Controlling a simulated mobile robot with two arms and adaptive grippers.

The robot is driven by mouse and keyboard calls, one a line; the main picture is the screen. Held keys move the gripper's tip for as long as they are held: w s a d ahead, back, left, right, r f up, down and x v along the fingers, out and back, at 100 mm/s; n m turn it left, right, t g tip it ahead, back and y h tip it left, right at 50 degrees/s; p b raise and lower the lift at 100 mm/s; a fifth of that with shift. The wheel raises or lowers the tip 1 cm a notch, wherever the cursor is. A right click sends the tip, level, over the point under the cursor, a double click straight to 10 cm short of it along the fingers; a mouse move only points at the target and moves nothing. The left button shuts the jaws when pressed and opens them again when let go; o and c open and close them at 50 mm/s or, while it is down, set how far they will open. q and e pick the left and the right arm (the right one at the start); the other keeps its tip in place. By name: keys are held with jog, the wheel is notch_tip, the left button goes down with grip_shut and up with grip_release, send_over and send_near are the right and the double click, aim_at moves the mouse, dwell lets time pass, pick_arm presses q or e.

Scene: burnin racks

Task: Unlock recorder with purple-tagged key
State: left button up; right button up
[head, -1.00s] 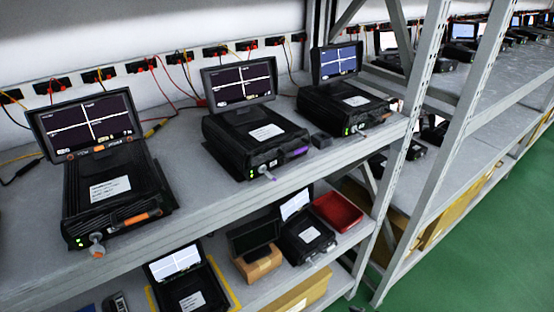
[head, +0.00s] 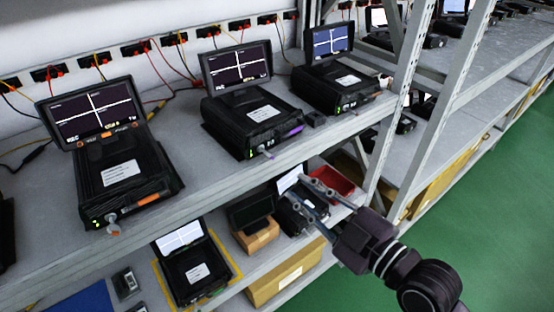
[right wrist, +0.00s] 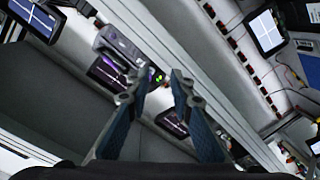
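The middle recorder (head: 250,118) stands on the upper shelf with its screen (head: 238,68) raised and a purple strip (head: 291,132) on its front edge. A small grey key-like piece (head: 265,153) sticks out of its front; its tag colour is unclear. The left recorder (head: 125,175) has orange marks and an orange-tagged key (head: 112,229) at its front. My right gripper (head: 298,189) is open and empty, in front of the lower shelf, below and right of the middle recorder. Its spread fingers show in the right wrist view (right wrist: 158,85). My left gripper is not in view.
Another recorder (head: 340,90) stands to the right on the upper shelf. The lower shelf holds more recorders (head: 190,268), a red bin (head: 336,181) and cardboard boxes (head: 286,278). A grey rack post (head: 398,100) rises at right. Green floor lies clear beyond.

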aim_at(273, 158)
jog(key=shift+n+y, duration=0.4)
jog(key=shift+n, duration=0.1)
jog(key=w+a+p, duration=0.1)
jog(key=w, duration=0.1)
jog(key=w+a+r, duration=0.1)
jog(key=w+a, duration=0.1)
jog(key=w+a+r+p, duration=0.1)
jog(key=w+a, duration=0.1)
jog(key=shift+a+r+p, duration=0.15)
jog(key=shift+r+p, duration=0.1)
jog(key=shift+p, duration=0.05)
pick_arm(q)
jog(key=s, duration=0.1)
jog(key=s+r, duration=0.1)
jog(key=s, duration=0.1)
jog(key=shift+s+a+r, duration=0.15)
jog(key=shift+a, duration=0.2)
pick_arm(e)
jog(key=shift+c, duration=0.4)
grip_shut()
